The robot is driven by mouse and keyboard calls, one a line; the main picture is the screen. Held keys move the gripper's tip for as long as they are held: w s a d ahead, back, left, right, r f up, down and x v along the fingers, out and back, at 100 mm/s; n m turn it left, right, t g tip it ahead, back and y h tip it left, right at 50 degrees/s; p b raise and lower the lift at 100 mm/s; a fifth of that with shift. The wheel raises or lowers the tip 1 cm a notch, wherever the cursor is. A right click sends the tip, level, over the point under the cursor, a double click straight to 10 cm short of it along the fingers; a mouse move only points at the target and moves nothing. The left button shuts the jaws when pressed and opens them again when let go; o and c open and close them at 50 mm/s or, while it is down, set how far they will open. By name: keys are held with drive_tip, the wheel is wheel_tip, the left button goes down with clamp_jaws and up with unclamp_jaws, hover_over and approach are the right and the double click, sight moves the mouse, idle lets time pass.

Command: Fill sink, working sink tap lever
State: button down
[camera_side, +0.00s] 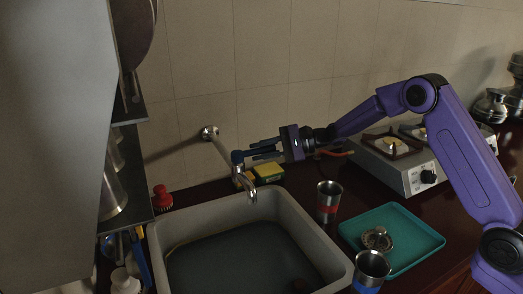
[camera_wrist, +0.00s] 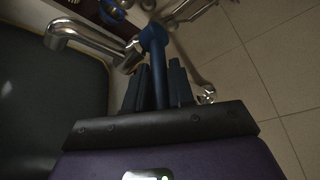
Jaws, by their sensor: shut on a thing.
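The grey sink (camera_side: 207,213) is set in the dark counter, and its inside looks dark. I cannot tell how much water is in it. The metal tap (camera_side: 222,150) comes from the wall, and its spout curves down over the sink's back edge; the spout also shows in the wrist view (camera_wrist: 97,38). The blue tap lever (camera_side: 237,156) has a round knob, and in the wrist view the lever (camera_wrist: 154,42) runs down between my fingers. My gripper (camera_side: 256,153) reaches in from the right and is shut on the lever. No stream shows clearly below the spout.
A yellow sponge (camera_side: 269,173) lies behind the sink. Metal cups with a red band (camera_side: 328,200) and a blue band (camera_side: 370,270) stand to its right. A teal tray (camera_side: 425,243) and a stove (camera_side: 395,165) are further right. A red-topped bottle (camera_side: 161,198) and shelf (camera_side: 128,110) are left.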

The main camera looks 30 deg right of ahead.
drive_tip(key=shift+s+a+m+t+h, duration=0.1)
drive_tip(key=shift+s+m+t+h, duration=0.45)
drive_tip(key=shift+m+t, duration=0.4)
drive_tip(key=shift+s+m+t+h, duration=0.4)
drive_tip(key=shift+m+t+h, duration=0.25)
drive_tip(key=shift+t, duration=0.4)
drive_tip(key=c, duration=1.1)
unclamp_jaws()
drive_tip(key=shift+o, duration=0.2)
drive_tip(key=v, duration=1.7)
drive_tip(key=shift+d, duration=0.2)
drive_tip(key=shift+s, duration=0.1)
